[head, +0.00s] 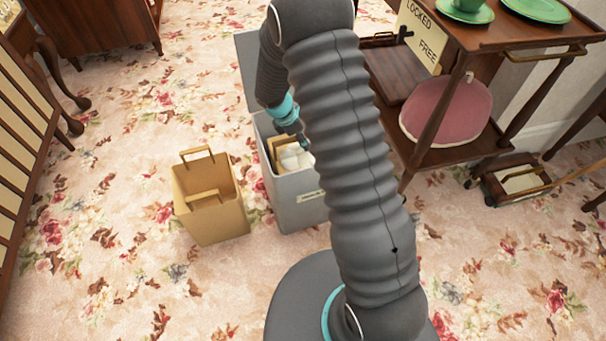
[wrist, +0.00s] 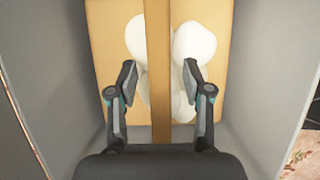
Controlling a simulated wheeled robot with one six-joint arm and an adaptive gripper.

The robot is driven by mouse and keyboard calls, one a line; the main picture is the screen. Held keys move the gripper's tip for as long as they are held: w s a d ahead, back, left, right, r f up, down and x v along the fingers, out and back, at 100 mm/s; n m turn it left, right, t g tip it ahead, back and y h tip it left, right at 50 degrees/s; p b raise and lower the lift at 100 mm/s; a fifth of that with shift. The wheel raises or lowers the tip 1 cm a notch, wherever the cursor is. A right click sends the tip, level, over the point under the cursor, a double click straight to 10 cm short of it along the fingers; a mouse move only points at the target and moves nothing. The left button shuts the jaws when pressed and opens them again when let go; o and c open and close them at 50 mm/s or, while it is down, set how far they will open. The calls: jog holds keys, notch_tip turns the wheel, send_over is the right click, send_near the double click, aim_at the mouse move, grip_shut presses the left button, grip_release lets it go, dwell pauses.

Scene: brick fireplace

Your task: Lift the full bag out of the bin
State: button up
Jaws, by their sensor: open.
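The grey bin (head: 290,200) stands on the carpet with its lid (head: 247,70) up, partly behind my arm in the head view. Inside it is the tan bag (head: 273,148), filled with white rounded things (wrist: 195,42). In the wrist view the bag (wrist: 107,35) lies below my gripper, and its flat handle (wrist: 158,60) runs up the middle of the picture. My gripper (wrist: 159,80) is open, with one finger on each side of the handle, apart from it. Whether the fingertips are level with the handle, I cannot tell. In the head view my gripper is mostly hidden at the bin's mouth.
A wooden trolley (head: 470,150) with a pink cushion (head: 447,110) and green dishes (head: 535,10) is close on the right. Carpet is clear at front left.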

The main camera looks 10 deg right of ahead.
jog(key=shift+f, duration=0.15)
dwell(0.3)
grip_shut()
